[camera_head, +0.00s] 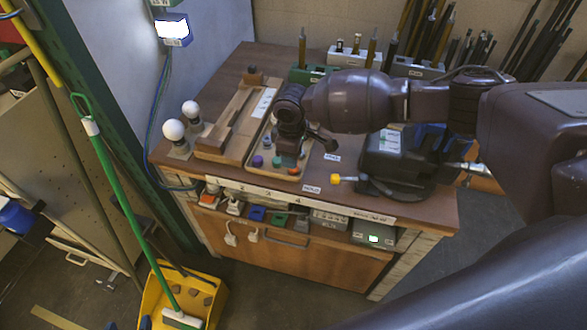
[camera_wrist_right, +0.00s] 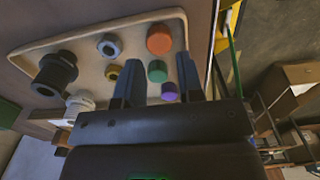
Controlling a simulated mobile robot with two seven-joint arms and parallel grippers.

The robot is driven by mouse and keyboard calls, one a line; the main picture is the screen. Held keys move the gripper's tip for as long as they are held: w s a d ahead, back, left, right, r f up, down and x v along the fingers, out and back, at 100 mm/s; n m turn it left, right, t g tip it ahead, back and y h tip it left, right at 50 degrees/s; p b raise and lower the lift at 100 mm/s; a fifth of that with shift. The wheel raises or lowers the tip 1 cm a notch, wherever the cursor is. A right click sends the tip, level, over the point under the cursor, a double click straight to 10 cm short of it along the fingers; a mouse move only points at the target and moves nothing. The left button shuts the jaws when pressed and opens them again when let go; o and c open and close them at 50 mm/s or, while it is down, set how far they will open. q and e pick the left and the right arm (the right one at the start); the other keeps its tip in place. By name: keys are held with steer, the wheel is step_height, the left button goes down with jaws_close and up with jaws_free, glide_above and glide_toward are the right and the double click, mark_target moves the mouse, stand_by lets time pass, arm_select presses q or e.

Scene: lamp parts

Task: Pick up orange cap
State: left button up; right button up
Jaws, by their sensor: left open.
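The orange cap (camera_wrist_right: 159,39) lies in a shallow beige tray (camera_wrist_right: 40,52), near the tray's rim. In the head view the orange cap (camera_head: 293,171) is at the tray's front edge. My right gripper (camera_wrist_right: 159,72) is open above the tray, with its two fingers apart. The orange cap is ahead of the fingertips, not between them. A teal cap (camera_wrist_right: 157,71) and a purple cap (camera_wrist_right: 169,92) show in the gap between the fingers. In the head view my right gripper (camera_head: 289,155) hangs over the tray and hides part of it. My left gripper is not in view.
The tray also holds a black threaded part (camera_wrist_right: 55,72), a grey ring (camera_wrist_right: 110,45) and a small brass part (camera_wrist_right: 112,72). A wooden board (camera_head: 225,125) and white bulbs (camera_head: 174,130) are left of it. A dark machine (camera_head: 395,165) stands to the right.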

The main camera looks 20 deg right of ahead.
step_height(320, 180, down, 4)
steer(key=shift+w+a+f, duration=0.1)
steer(key=shift+f, duration=0.1)
steer(key=shift+c, duration=0.4)
steer(key=c, duration=0.4)
steer(key=shift+r, duration=0.15)
